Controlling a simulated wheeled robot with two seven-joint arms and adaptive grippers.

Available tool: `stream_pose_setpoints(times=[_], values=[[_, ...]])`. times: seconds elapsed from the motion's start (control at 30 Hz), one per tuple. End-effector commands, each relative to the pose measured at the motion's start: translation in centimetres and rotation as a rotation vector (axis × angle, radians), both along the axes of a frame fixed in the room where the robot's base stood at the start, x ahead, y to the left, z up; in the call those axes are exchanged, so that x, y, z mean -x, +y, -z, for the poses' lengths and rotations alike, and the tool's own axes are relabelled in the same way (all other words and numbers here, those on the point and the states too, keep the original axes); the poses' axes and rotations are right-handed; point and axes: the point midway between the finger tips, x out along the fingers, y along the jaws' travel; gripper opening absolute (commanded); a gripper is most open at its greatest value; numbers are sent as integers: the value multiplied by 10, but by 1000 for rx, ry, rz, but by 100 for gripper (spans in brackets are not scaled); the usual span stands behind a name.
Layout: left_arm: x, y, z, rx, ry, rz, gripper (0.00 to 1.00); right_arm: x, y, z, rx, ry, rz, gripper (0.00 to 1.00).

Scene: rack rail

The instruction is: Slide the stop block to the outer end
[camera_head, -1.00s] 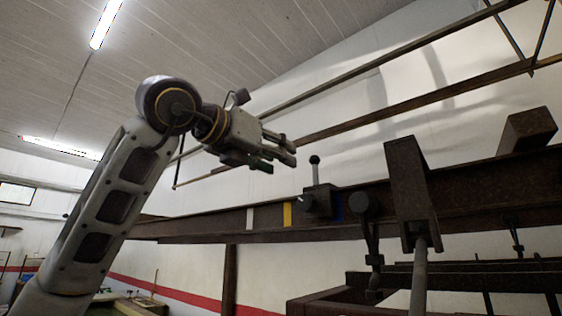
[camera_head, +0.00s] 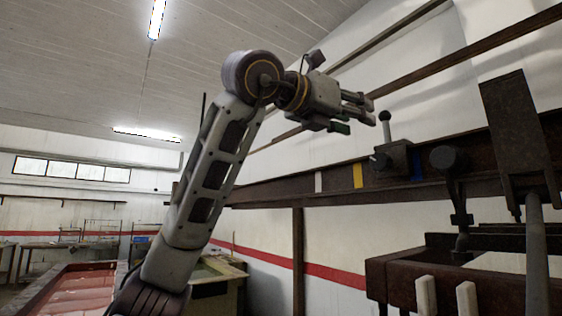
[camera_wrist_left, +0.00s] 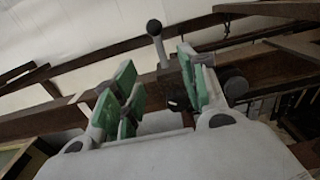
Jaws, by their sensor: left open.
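The stop block (camera_head: 396,160) is a small dark block with an upright ball-topped lever (camera_head: 385,130). It sits on the dark rusty rail (camera_head: 285,191), between a yellow mark (camera_head: 357,176) and a blue mark (camera_head: 415,165). A white mark (camera_head: 318,182) lies further left. My left gripper (camera_head: 360,111) is open and empty, just left of the lever's ball and above the block, apart from it in the picture. In the left wrist view, the lever's ball (camera_wrist_left: 154,27) stands beyond the green-padded open fingers (camera_wrist_left: 158,92); the block is mostly hidden there. My right gripper is not in view.
A dark round knob (camera_head: 444,158) and a tall rusty plate (camera_head: 517,130) on a grey rod stand right of the block. A rusty frame (camera_head: 400,280) is below right. A green-sided bin (camera_head: 220,280) stands lower left. The space above the rail's left part is clear.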

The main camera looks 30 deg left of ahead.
Motion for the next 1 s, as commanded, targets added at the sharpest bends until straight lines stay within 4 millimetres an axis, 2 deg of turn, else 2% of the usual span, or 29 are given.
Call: stream_pose_setpoints(times=[0.27,0.6,0.87,1.0], values=[[-26,-10,-1,-2,2,1,43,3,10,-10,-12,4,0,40],[-57,-21,-1,-2,2,0,43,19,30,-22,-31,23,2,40],[-80,-30,-1,-2,2,0,43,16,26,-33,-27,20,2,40],[-80,-29,0,-1,1,0,43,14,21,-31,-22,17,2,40]])
